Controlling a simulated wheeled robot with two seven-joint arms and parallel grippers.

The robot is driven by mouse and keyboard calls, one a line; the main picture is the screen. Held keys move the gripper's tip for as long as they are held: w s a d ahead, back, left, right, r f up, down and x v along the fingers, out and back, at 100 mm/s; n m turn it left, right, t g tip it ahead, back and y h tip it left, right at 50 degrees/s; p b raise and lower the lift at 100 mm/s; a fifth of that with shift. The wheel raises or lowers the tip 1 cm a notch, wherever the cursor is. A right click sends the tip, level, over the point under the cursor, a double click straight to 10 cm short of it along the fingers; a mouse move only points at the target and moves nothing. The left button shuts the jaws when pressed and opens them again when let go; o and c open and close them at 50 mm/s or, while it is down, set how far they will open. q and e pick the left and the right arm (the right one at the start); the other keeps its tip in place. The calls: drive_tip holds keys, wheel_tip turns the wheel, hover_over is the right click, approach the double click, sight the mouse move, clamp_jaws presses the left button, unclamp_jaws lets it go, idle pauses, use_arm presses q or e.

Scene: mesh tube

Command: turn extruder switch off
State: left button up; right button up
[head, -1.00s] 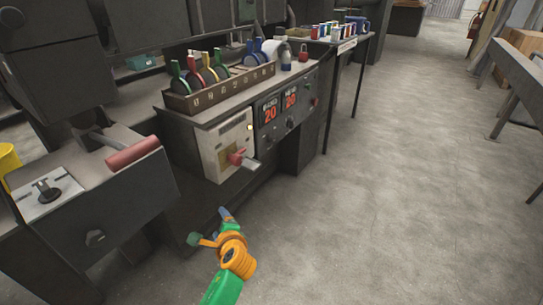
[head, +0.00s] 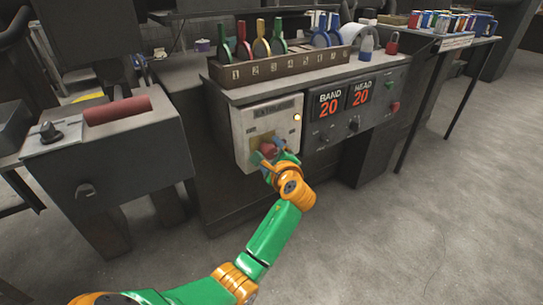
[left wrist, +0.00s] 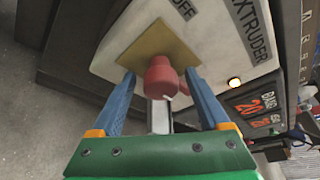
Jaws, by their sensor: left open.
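The extruder switch box (head: 244,126) is a pale panel on the front of the dark cabinet, with a yellow plate in its middle. A red switch knob (head: 268,150) stands out from that plate. In the left wrist view the knob (left wrist: 161,78) sits between the two blue fingers of my left gripper (left wrist: 158,85), which is open, with gaps visible on both sides. The panel reads "OFF" and "EXTRUDER" there. A small lamp (head: 297,117) on the panel glows. In the head view my left gripper (head: 268,154) partly hides the knob. My right gripper is not in view.
Displays marked BAND (head: 329,103) and HEAD (head: 361,93) show 20 beside the box. A numbered rack (head: 275,68) of coloured tools stands on top. A dark machine with a red roller (head: 118,110) is at left. Open floor lies at right.

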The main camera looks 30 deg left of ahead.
use_arm(q)
drive_tip(key=shift+c, duration=1.1)
clamp_jaws()
